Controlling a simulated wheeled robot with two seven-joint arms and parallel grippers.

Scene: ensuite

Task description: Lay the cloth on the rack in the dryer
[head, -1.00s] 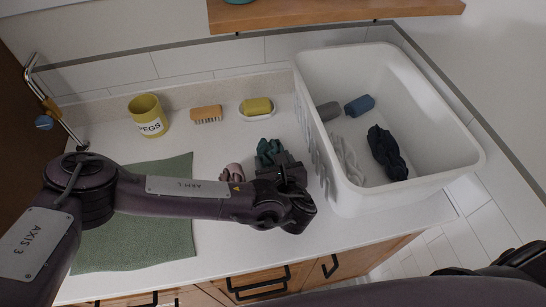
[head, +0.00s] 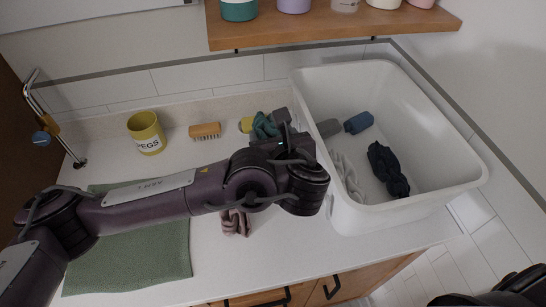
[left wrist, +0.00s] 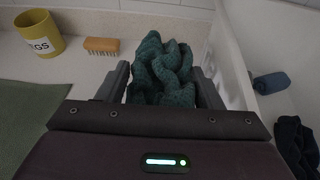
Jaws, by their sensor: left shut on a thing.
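My left gripper (head: 278,128) is shut on a crumpled teal-green cloth (head: 263,126), held above the counter by the left side of the white tub. In the left wrist view the cloth (left wrist: 165,65) bunches up between the two fingers of the gripper (left wrist: 160,85). In the head view my wrist hides part of the cloth and what lies under it. I cannot tell how high it is off the counter. Neither a dryer nor a rack is seen in these views. My right gripper is not seen; only a dark part of mine shows at the bottom right.
A pink cloth (head: 235,222) and a green mat (head: 140,262) lie on the counter (head: 215,275). A yellow peg pot (head: 147,133) and a brush (head: 205,131) stand behind. The white tub (head: 440,130) holds a navy cloth (head: 387,170) and other pieces. A shelf (head: 330,25) hangs above.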

